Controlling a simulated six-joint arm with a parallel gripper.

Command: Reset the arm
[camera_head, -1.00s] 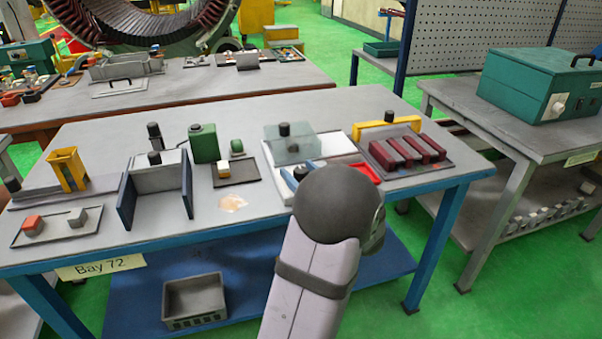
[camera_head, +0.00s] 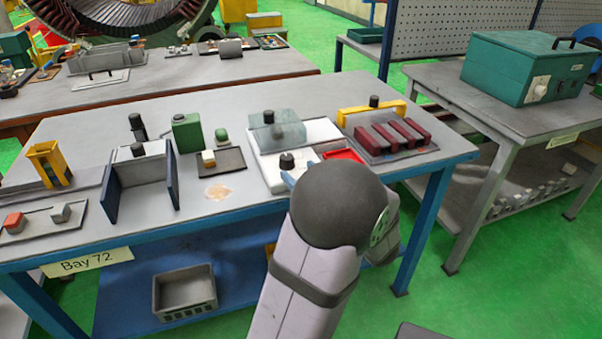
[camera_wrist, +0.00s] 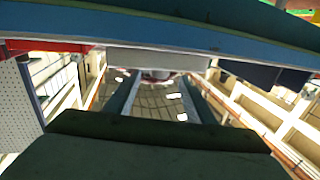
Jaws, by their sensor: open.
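My arm rises from the bottom centre of the head view, and its dark rounded joint stands in front of the front edge of the grey-topped, blue-framed workbench (camera_head: 240,222). My gripper's jaws are not clearly visible in the head view, as the arm hides what is behind it. In the wrist view my gripper (camera_wrist: 160,84) shows as two dark green fingers, set apart with a gap. Nothing shows held between them. A blue beam crosses the top of the wrist view.
The bench carries a blue-sided fixture (camera_head: 142,176), a green canister (camera_head: 187,133), a clear-covered block (camera_head: 278,131), a red tray (camera_head: 343,155) and dark red bars in a yellow-backed holder (camera_head: 372,109). A grey bin (camera_head: 184,292) sits on the lower shelf. Another bench (camera_head: 500,103) stands right.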

